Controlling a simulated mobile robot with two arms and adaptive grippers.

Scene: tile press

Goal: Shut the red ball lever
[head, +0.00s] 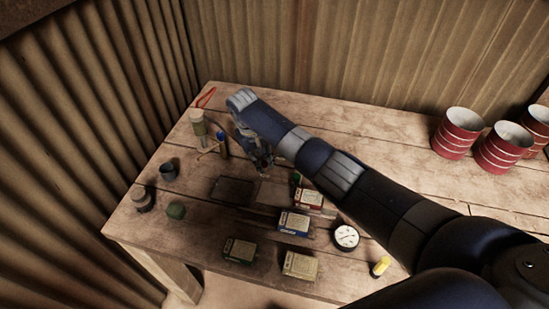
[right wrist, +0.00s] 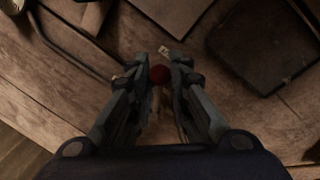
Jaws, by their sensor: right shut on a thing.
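The red ball (right wrist: 160,74) of the lever shows between the fingertips of my right gripper (right wrist: 160,84) in the right wrist view. The two fingers are closed in on its sides. In the head view my right gripper (head: 262,160) is low over the left part of the workbench, behind the dark flat plate. The ball is hidden there by the gripper and arm. The lever's rod and how far it is turned cannot be made out. My left gripper is in neither view.
On the wooden bench (head: 370,140) a dark plate (head: 232,190), a bottle (head: 198,124), a dark cup (head: 168,171) and a green ball (head: 176,211) are near the gripper. Several small boxes (head: 294,223) and a gauge (head: 346,237) are in front. Red cans (head: 458,132) stand right. Corrugated walls close the back and left.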

